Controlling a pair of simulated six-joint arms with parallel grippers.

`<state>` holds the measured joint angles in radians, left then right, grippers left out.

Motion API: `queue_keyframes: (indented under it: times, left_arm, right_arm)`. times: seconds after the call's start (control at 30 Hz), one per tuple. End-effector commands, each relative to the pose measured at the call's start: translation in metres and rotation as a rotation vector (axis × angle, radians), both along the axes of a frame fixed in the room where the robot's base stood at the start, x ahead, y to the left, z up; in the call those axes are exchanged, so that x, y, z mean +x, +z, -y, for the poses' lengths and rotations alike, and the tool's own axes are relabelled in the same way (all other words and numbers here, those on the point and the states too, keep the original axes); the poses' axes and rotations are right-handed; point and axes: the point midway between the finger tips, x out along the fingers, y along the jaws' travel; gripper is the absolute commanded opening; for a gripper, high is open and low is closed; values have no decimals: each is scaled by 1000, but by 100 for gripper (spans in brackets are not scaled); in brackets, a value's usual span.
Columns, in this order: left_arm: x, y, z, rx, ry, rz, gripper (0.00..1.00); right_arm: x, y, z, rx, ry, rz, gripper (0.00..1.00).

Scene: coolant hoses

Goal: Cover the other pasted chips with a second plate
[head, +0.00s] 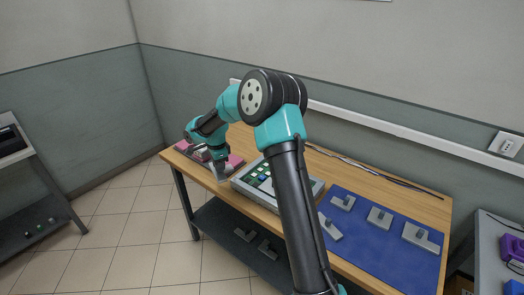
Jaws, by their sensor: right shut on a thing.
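Pasted chips cannot be made out. My left gripper is out of view.
Pink blocks (236,160) sit in the tray. A blue mat (372,246) holds several grey blocks with raised tops (380,217). Dark cables (370,168) run along the table's back. A grey side table (497,262) stands at right. A lower shelf (228,226) is below.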

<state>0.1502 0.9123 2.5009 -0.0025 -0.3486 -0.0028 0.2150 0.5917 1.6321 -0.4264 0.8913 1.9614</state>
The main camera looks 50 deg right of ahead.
Motion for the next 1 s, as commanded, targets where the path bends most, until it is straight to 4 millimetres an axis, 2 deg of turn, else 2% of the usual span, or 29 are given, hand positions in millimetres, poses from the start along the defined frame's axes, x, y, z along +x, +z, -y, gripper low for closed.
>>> queue_keyframes:
  times: [0.03,0.3,0.4,0.5,0.67,1.0]
  left_arm:
    - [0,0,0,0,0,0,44]
    - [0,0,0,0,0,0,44]
    - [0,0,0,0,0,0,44]
    - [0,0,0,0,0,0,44]
    - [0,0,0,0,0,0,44]
    - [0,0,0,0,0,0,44]
  right_arm:
    - [-3,-1,23,-1,-116,-1,0]
    - [-30,-1,126,-7,-737,-5,0]
    - [-41,-1,156,-10,-925,-6,0]
    - [-49,-1,176,-13,-1055,-5,0]
    - [-55,0,187,-14,-1139,-5,0]
    - [-55,-1,187,-14,-1139,-6,0]
